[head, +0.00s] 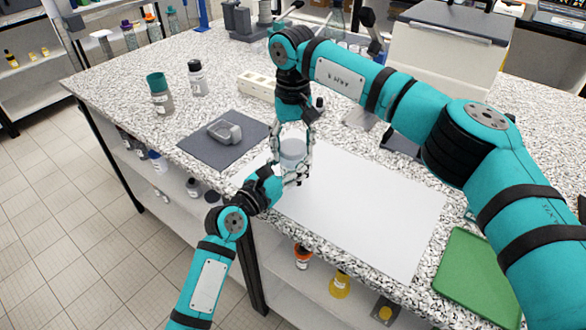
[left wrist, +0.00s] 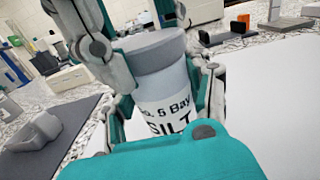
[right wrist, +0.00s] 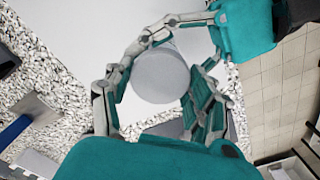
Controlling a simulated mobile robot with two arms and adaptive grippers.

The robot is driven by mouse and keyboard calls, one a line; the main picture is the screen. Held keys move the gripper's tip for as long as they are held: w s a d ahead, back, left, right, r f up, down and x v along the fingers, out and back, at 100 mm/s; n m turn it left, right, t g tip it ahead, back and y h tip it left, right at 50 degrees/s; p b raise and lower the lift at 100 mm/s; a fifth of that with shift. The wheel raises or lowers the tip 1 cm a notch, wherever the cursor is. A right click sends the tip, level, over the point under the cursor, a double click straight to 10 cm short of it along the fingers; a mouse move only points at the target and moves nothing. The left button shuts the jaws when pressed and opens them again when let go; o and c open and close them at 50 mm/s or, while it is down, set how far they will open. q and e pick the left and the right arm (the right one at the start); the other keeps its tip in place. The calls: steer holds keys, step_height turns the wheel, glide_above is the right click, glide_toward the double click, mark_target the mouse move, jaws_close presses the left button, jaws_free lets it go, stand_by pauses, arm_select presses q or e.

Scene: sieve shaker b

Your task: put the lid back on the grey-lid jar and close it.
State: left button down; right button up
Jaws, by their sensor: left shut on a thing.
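The jar (left wrist: 172,100), with a printed label reading SILT, stands upright near the left edge of the white sheet. Its grey lid (left wrist: 150,52) sits on top; how tightly, I cannot tell. The lid shows from above in the right wrist view (right wrist: 160,75). My left gripper (head: 285,178) is shut on the jar's body from the front. My right gripper (right wrist: 155,100) comes from above, its fingers spread on either side of the lid, with a small gap at one side. In the head view, the fingers partly hide the jar (head: 292,155).
The white sheet (head: 370,210) is clear right of the jar.

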steer(key=c, duration=0.5)
steer(key=shift+o, duration=0.2)
steer(key=m, duration=0.6)
steer(key=shift+m, duration=0.3)
steer(key=o, duration=1.3)
steer(key=shift+r, duration=2.25)
steer(key=shift+c, duration=0.3)
